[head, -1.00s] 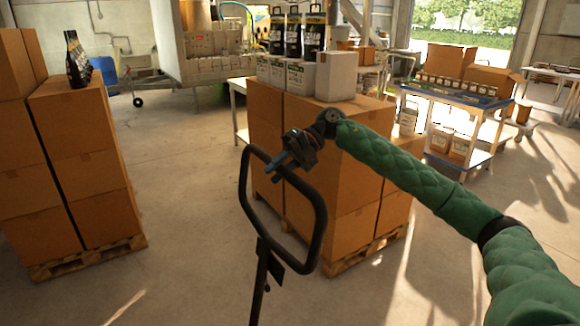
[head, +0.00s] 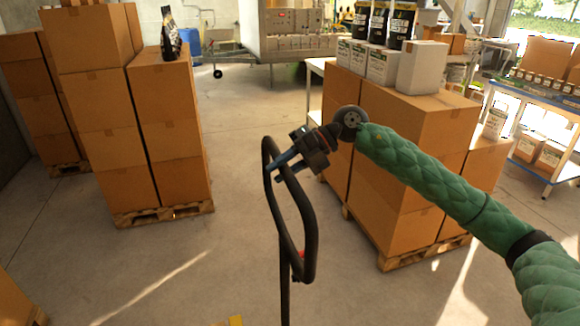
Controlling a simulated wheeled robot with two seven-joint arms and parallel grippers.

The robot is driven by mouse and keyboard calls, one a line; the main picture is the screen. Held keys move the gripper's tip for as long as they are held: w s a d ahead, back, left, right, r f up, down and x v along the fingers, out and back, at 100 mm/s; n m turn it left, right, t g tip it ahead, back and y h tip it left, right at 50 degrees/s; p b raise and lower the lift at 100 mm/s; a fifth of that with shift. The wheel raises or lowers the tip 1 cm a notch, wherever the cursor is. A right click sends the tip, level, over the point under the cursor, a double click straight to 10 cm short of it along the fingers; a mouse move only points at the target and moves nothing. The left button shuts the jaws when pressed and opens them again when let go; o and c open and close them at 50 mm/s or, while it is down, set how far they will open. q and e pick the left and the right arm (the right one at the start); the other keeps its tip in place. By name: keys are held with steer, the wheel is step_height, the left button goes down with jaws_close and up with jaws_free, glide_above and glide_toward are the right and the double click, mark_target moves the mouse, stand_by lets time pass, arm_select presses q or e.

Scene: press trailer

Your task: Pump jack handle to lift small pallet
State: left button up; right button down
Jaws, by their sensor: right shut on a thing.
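The black loop-shaped jack handle (head: 312,225) stands upright in the middle of the head view, with its shaft running down out of the picture. My right gripper (head: 283,170), on the green-sleeved arm from the right, is shut on the upper left part of the loop. Two pallets with stacked boxes are near: a left one (head: 165,215) and a right one (head: 425,252). I cannot tell which is the small pallet. The jack's forks are out of view. My left gripper is not in view.
The right box stack (head: 415,165) stands just behind the handle and my right arm, with bags and a white box (head: 422,67) on top. A blue-framed cart (head: 545,105) is at the right. Bare concrete floor lies between the stacks.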

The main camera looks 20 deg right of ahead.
steer(key=shift+w+d+r, duration=0.1)
steer(key=shift+d+r, duration=0.05)
steer(key=shift+r, duration=0.05)
